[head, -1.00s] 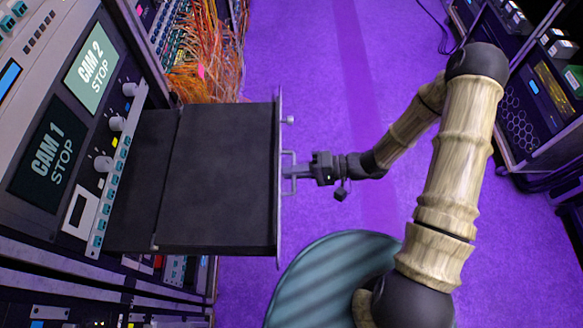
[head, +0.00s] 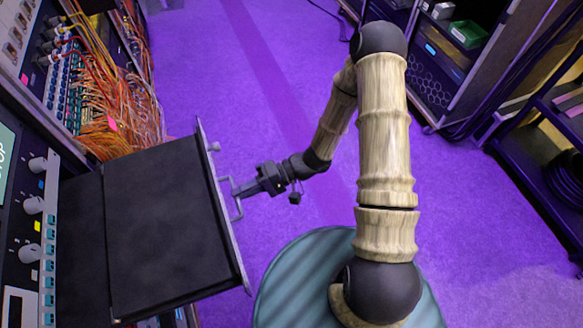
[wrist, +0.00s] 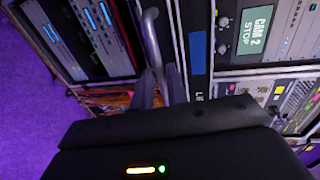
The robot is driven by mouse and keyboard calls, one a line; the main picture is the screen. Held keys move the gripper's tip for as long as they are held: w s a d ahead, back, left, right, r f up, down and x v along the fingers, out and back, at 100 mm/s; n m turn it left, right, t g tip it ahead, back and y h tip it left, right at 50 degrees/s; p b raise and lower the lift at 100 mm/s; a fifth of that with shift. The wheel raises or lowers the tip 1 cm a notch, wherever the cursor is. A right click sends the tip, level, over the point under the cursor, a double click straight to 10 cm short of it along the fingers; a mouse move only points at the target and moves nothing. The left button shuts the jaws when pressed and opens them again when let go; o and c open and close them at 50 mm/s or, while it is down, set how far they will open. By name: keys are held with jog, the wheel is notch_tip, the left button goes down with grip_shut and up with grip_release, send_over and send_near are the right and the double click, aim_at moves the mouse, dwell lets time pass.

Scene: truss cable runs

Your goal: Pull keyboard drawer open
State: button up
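The keyboard drawer (head: 165,230) is a flat black tray standing well out of the rack at the left in the head view. Its long grey front edge (head: 222,205) carries a small bar handle (head: 238,208). My gripper (head: 241,191) is at this handle, its fingers closed around the bar. In the wrist view the grey handle (wrist: 151,30) runs down to my gripper's fingers (wrist: 160,88), which are close together on it. The exact contact is partly hidden by the dark gripper body.
Orange cables (head: 118,115) hang from the rack behind the drawer. A knob panel (head: 38,215) borders it at the left. Rack cases (head: 425,75) and a dark shelf unit (head: 545,140) stand at the right. Purple floor (head: 300,60) between them is clear.

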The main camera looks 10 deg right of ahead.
jog(key=b+v, duration=0.2)
jog(key=v, duration=1.3)
jog(key=shift+d, duration=0.15)
jog(key=w+d+r+t+h, duration=0.2)
jog(key=w+d+t+h, duration=0.1)
jog(key=w+t+h, duration=0.25)
jog(key=w+d+r+t+h, duration=0.2)
jog(key=w+d+t+h, duration=0.1)
jog(key=w+t+h, duration=0.3)
jog(key=s+d+r+m+g+h, duration=0.1)
jog(key=s+r+g+h, duration=0.1)
jog(key=s, duration=0.5)
jog(key=s+d+r+m+g+h, duration=0.1)
jog(key=s+r+g+h, duration=0.1)
jog(key=s, duration=0.5)
jog(key=shift+s+r+m+g, duration=0.4)
jog(key=shift+r+g, duration=0.15)
jog(key=shift+r, duration=0.05)
